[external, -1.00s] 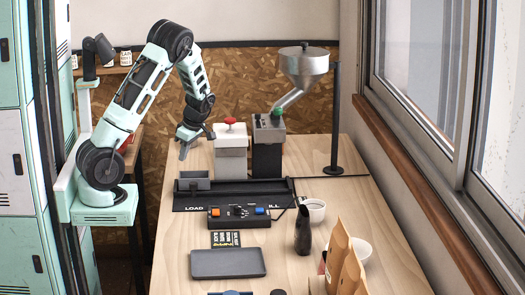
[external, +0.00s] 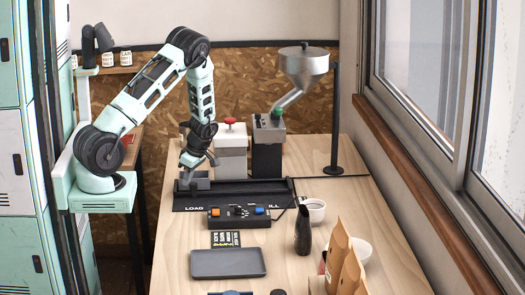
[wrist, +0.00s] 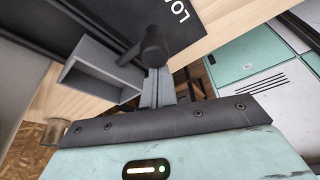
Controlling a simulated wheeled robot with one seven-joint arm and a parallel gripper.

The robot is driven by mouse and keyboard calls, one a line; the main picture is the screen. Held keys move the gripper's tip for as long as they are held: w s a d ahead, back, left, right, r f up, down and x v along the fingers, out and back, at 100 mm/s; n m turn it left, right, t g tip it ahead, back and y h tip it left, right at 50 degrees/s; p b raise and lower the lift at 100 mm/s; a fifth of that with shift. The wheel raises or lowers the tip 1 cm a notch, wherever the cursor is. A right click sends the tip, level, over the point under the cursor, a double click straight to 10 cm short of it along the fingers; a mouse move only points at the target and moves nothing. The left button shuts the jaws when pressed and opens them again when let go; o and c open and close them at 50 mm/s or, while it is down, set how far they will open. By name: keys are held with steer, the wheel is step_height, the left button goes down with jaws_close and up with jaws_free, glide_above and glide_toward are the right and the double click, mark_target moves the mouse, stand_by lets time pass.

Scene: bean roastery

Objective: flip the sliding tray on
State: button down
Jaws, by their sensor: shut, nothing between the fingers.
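The sliding tray (external: 200,185) is a small grey open box at the left, LOAD end of a black rail (external: 245,188) on the table. My gripper (external: 187,174) is shut and empty, pointing down right at the tray in the external view. In the wrist view, the tray (wrist: 92,72) shows its open inside to the left of my gripper (wrist: 157,82). A dark rounded piece covers the fingertip area there, and I cannot tell whether the fingers touch the tray. A black control box (external: 238,217) with an orange button, a knob and a blue button lies in front of the rail.
A white machine with a red knob (external: 231,150) and a dark machine with a silver funnel (external: 304,62) stand behind the rail. The front left table is clear.

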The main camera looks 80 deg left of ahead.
steer(key=w+b, duration=0.5)
steer(key=w, duration=2)
steer(key=shift+w+f, duration=0.1)
steer(key=shift+w, duration=0.75)
steer(key=shift+w, duration=0.1)
steer(key=b+v, duration=0.2)
steer(key=v, duration=1.5)
steer(key=shift+s+r, duration=0.2)
steer(key=shift+r, duration=0.1)
